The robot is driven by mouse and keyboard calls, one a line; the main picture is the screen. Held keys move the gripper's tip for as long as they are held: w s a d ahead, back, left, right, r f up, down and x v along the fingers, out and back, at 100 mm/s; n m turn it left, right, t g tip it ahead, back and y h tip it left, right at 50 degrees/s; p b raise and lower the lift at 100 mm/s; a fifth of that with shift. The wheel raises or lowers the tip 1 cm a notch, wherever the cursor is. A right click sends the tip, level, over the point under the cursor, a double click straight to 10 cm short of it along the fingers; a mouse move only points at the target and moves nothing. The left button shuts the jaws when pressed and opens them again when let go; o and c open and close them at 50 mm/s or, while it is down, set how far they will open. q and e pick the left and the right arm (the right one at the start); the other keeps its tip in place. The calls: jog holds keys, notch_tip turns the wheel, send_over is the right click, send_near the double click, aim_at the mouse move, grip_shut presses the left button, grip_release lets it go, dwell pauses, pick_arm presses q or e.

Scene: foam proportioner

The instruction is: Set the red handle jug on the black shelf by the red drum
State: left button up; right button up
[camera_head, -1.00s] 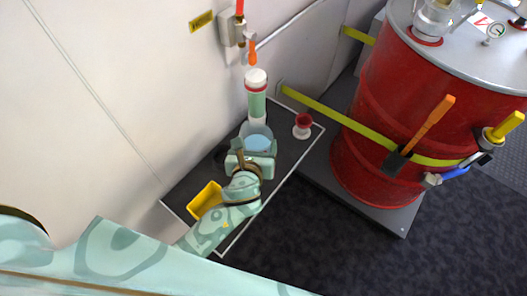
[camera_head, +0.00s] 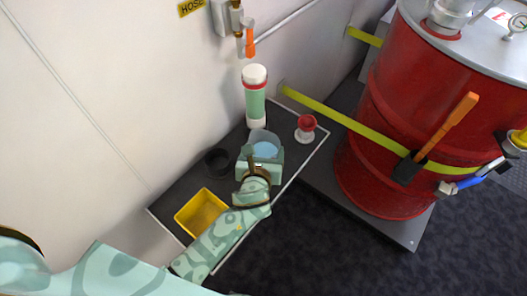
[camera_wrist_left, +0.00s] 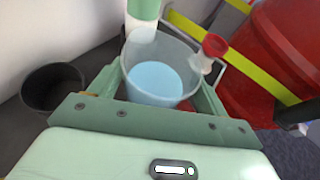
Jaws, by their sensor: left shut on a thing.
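The jug (camera_head: 264,147) is a clear, open vessel with pale blue inside. My left gripper (camera_head: 259,162) is shut on it, over the black shelf (camera_head: 178,188) along the wall. In the left wrist view the jug (camera_wrist_left: 155,82) sits upright between the two fingers, with a little red showing low by the right finger (camera_wrist_left: 208,105). I cannot make out its handle clearly, nor whether its base touches the shelf. The red drum (camera_head: 385,120) stands to the right of the shelf. My right gripper is not in view.
A green-and-white cylinder (camera_head: 255,100) stands behind the jug. A small red-and-white cup-like piece (camera_head: 306,128) is to its right. A dark cup (camera_head: 217,162) and a yellow tray (camera_head: 203,212) are to its left. A yellow strap (camera_head: 335,115) runs from wall to drum.

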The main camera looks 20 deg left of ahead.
pick_arm(q)
jog(key=o, duration=1.7)
jog(key=shift+f, duration=0.1)
jog(key=p+v, duration=0.4)
jog(key=v, duration=0.8)
pick_arm(e)
jog(key=r, duration=0.1)
jog(key=w+r, duration=0.1)
jog(key=r, duration=0.2)
jog(key=shift+w+d, duration=0.2)
jog(key=shift+w, duration=0.2)
